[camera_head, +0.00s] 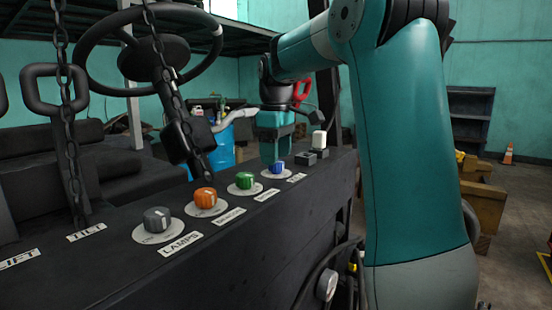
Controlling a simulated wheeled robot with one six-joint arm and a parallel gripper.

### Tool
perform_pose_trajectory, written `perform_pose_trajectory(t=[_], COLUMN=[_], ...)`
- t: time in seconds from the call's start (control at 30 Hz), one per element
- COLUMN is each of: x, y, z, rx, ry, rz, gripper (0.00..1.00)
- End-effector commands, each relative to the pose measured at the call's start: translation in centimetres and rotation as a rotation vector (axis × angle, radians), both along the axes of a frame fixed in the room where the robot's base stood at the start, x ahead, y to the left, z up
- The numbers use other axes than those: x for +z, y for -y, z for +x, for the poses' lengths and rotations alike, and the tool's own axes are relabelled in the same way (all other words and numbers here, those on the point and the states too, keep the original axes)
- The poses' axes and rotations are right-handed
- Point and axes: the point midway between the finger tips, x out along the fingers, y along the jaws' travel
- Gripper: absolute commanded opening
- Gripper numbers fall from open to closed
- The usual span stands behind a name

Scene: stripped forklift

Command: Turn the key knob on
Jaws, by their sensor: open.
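A row of round knobs sits on the black dashboard panel (130,262): a grey knob (157,219) labelled LAMPS, an orange knob (205,197), a green knob (245,181) and a blue knob (277,168) at the far end. Each has a pale disc under it. The labels beside the orange, green and blue knobs are too small to read surely, so I cannot tell which is the key knob. My gripper (272,158) points down, open, just above and behind the blue knob. Its far finger is mostly hidden, and I see no contact with the knob.
A white-topped switch (319,140) on dark boxes stands right of the blue knob. A blue barrel (222,148) and an orange cone (508,154) stand behind.

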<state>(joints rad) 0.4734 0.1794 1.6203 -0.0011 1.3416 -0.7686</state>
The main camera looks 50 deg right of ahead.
Motion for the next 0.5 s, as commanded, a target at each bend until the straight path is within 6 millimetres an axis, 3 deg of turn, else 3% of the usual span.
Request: perform_pose_trajectory(t=[0.17, 0.47, 0.5], x=[-1.5, -1.7, -1.7], y=[0.0, 0.0, 0.0], z=[0.0, 0.0, 0.0], rx=[0.0, 0.0, 0.0], ry=[-0.001, 0.0, 0.0], rz=[0.001, 0.0, 0.0], gripper=[0.66, 0.66, 0.59])
